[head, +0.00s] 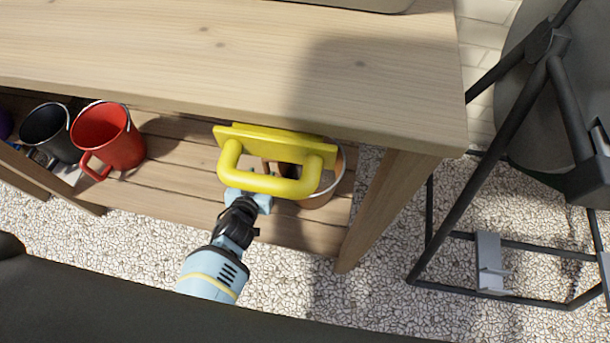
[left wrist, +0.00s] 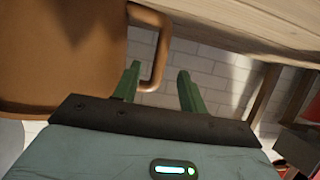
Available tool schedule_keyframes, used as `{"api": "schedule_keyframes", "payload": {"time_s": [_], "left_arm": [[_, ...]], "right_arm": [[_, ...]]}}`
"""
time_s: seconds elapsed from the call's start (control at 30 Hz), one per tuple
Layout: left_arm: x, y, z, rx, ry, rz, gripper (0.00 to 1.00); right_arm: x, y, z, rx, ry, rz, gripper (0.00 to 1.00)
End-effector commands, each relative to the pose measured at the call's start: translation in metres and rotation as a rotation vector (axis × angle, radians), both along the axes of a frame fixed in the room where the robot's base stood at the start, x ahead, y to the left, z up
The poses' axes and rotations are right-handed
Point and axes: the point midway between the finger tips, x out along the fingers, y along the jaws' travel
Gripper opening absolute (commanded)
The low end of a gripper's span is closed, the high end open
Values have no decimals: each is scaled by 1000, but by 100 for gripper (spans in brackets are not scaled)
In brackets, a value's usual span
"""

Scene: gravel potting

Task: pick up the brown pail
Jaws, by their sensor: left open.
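The brown pail (head: 323,196) stands at the right end of the low wooden shelf in the head view, partly hidden by a yellow part with a looped bar. In the left wrist view the pail (left wrist: 60,65) fills the upper left, with its side handle (left wrist: 157,60) toward the fingers. My left gripper (head: 269,169) is largely hidden by the yellow part in the head view. In the left wrist view the gripper (left wrist: 160,85) is open, with the handle showing in the gap between its green fingers. I cannot tell whether they touch it. My right gripper is out of view.
The table top (head: 190,45) overhangs the shelf (head: 180,185). A red pail (head: 112,135) and a black pail (head: 50,132) stand at the shelf's left. A table leg (head: 385,205) is right of the brown pail. A black metal frame (head: 505,130) stands farther right on gravel.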

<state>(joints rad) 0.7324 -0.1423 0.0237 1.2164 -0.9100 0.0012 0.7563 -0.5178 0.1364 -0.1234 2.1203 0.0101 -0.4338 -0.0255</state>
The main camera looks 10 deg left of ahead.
Motion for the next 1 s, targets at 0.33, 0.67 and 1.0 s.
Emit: {"api": "schedule_keyframes", "payload": {"time_s": [0.33,0.67,1.0], "left_arm": [[21,-1,-13,1,0,-1,42],[51,-2,-25,0,2,0,42],[52,-2,-24,0,1,0,26]], "right_arm": [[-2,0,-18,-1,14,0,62],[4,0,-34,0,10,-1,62],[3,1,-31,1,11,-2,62]]}}
